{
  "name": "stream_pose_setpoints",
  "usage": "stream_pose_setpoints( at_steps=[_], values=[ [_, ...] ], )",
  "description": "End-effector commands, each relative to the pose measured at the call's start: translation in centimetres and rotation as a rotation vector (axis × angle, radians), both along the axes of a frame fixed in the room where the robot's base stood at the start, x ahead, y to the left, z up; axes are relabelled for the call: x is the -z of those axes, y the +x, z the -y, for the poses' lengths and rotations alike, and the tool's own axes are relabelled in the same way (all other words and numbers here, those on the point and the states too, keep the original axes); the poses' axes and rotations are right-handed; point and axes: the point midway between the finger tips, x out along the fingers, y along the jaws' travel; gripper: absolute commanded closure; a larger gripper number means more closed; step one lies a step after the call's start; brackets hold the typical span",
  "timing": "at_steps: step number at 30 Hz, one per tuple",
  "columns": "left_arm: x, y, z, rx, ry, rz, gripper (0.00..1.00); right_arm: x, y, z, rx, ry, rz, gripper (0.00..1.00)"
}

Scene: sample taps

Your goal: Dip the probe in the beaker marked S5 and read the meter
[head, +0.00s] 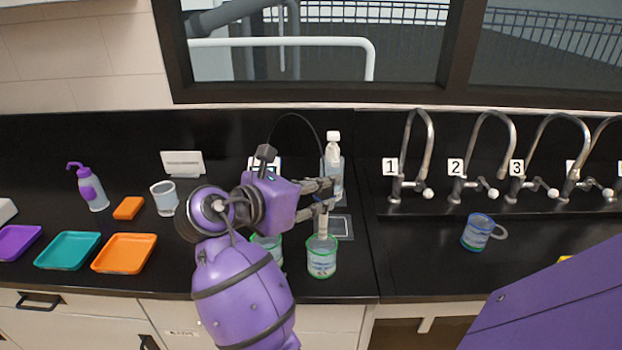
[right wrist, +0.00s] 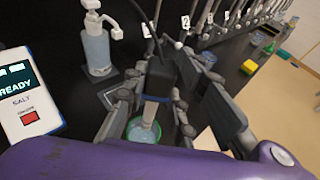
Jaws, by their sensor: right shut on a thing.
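My right gripper (head: 322,195) is shut on the probe (head: 323,222), which has a dark top and a pale stem. The probe hangs about upright over a green-rimmed beaker (head: 322,262), its lower end inside the rim. In the right wrist view the probe (right wrist: 151,112) also points down into the beaker (right wrist: 144,132). I cannot tell how deep the tip sits, and no S5 mark is readable. A second green-rimmed beaker (head: 268,251) is partly hidden behind my right arm. The meter (right wrist: 30,95) shows READY and SALT in the right wrist view. My left gripper is out of view.
A pump bottle (head: 333,165) stands behind the gripper. Taps with number cards (head: 390,167) line the right side, with a blue-rimmed cup (head: 478,232) before them. On the left are a wash bottle (head: 92,188), a clear cup (head: 165,197) and an orange tray (head: 124,253).

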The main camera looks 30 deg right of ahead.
Motion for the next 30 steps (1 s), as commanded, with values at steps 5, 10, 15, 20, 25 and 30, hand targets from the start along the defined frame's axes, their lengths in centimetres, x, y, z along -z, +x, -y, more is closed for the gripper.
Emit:
stream_pose_setpoints(
  at_steps=[5, 10, 15, 20, 25, 30],
  values=[
    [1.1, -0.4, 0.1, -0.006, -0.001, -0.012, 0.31, 1.1, 0.0, 0.0, -0.001, -0.001, 0.0, 0.98],
    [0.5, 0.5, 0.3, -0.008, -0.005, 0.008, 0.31, 0.8, 0.0, 0.0, -0.002, -0.001, 0.004, 0.98],
    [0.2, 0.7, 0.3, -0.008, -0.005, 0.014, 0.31, 0.7, 0.0, 0.0, -0.002, -0.001, 0.005, 0.98],
    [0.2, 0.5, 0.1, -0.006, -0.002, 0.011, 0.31, 0.7, 0.0, 0.0, -0.002, -0.001, 0.004, 0.98],
    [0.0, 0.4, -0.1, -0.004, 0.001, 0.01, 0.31, 0.6, 0.0, 0.0, -0.002, -0.001, 0.005, 0.98],
    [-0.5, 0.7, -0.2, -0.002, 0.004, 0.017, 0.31, 0.7, 0.0, -0.1, -0.002, -0.001, 0.006, 0.98]
  ],
)
